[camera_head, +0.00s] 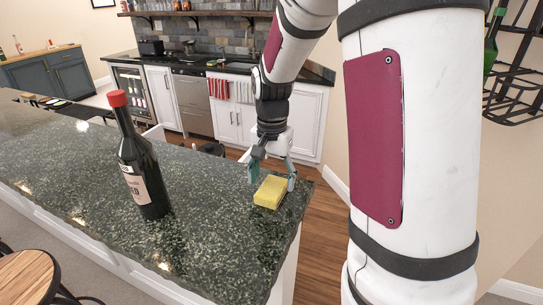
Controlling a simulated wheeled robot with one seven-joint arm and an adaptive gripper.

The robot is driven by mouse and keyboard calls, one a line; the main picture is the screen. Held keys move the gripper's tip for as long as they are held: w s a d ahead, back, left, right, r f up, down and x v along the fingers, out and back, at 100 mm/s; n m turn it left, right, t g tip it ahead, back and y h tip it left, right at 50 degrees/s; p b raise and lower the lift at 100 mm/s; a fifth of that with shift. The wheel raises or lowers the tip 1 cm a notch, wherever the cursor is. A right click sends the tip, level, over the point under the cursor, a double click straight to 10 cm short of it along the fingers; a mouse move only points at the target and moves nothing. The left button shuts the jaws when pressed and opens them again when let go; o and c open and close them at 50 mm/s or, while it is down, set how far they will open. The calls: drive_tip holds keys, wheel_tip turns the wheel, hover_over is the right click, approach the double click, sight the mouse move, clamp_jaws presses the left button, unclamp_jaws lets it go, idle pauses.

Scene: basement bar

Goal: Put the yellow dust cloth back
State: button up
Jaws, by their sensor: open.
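A yellow block-shaped thing (270,192), which looks like a sponge or folded cloth, lies on the dark green speckled counter (218,225) near its right end. My gripper (271,183) points down with its fingers spread, just above and behind the yellow thing. One finger is at its left and one at its right. I cannot tell whether the fingers touch it.
A dark wine bottle (142,165) with a red cap stands upright on the counter to the left. A wooden stool (27,278) is at the lower left. A wire rack (515,85) hangs at the upper right. White cabinets (228,118) and a sink counter are behind.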

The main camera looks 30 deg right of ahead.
sight(272, 187)
wheel_tip(272, 187, up, 9)
drive_tip(key=b, duration=0.1)
drive_tip(key=s+a+r+n+t, duration=0.2)
drive_tip(key=s+a+n, duration=0.3)
drive_tip(key=s, duration=0.3)
drive_tip(key=s+a+r+n+t, duration=0.3)
drive_tip(key=s+a+n, duration=0.3)
drive_tip(key=s+a, duration=0.1)
drive_tip(key=shift+s+r+t, duration=0.25)
drive_tip(key=shift+s+t, duration=0.05)
drive_tip(key=shift+s, duration=0.35)
